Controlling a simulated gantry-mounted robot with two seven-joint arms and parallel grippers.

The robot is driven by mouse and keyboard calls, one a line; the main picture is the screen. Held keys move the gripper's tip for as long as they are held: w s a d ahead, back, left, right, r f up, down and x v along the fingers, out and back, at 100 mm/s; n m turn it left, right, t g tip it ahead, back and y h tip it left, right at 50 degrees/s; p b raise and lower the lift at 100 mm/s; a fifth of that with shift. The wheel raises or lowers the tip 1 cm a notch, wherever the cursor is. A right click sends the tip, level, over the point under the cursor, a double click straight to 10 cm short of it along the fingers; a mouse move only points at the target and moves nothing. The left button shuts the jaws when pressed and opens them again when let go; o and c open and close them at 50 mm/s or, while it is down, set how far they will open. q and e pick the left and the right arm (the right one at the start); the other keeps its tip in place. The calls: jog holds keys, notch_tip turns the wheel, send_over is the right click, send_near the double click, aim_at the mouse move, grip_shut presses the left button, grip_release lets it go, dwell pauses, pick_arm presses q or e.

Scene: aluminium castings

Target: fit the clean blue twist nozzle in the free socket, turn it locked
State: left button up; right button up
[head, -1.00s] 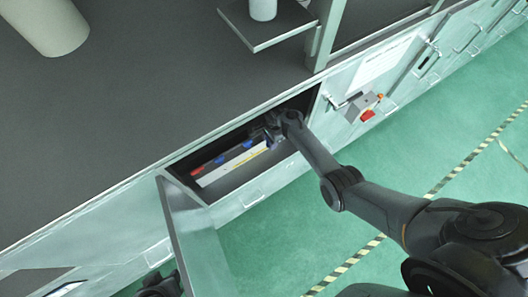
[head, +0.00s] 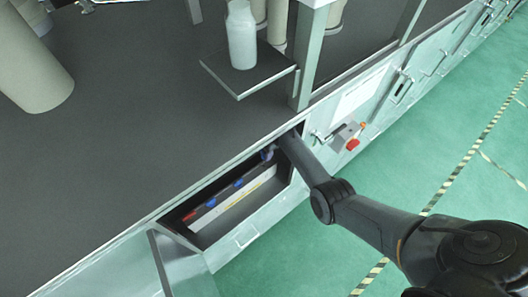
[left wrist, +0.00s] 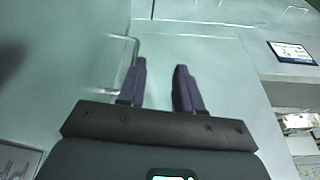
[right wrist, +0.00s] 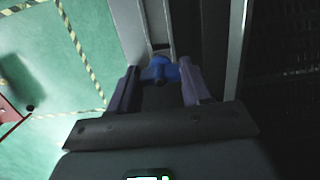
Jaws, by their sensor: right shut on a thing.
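My right gripper (right wrist: 160,80) reaches into an open cabinet compartment, where it also shows in the head view (head: 269,153), small and partly hidden by my arm. It is shut on the blue twist nozzle (right wrist: 164,70), whose small knob shows between the fingertips. In the head view, a row of coloured pieces lies along the compartment: two blue ones (head: 212,202) (head: 238,183) and a red one (head: 192,215). The free socket cannot be made out. My left gripper (left wrist: 160,85) is open and empty in front of pale cabinet fronts, outside the head view.
A long white strip (head: 232,201) runs along the compartment. The open door (head: 185,268) hangs at its left end. A dark worktop (head: 120,140) lies above, with a pale bottle (head: 241,40) on a small shelf. A grey-and-red fitting (head: 347,137) sticks out to the right.

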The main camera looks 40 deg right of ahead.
aim_at(264, 156)
jog(key=shift+a+r+p, duration=0.1)
jog(key=shift+r+p, duration=0.2)
jog(key=shift+p, duration=0.1)
notch_tip(264, 156, down, 6)
jog(key=b, duration=0.4)
jog(key=shift+b, duration=0.3)
jog(key=shift+f, duration=0.1)
dwell(0.6)
dwell(0.7)
jog(key=shift+p, duration=0.45)
jog(key=shift+f+b, duration=0.35)
jog(key=shift+f, duration=0.05)
dwell(0.5)
jog(key=shift+f+b, duration=0.9)
jog(key=shift+f, duration=0.25)
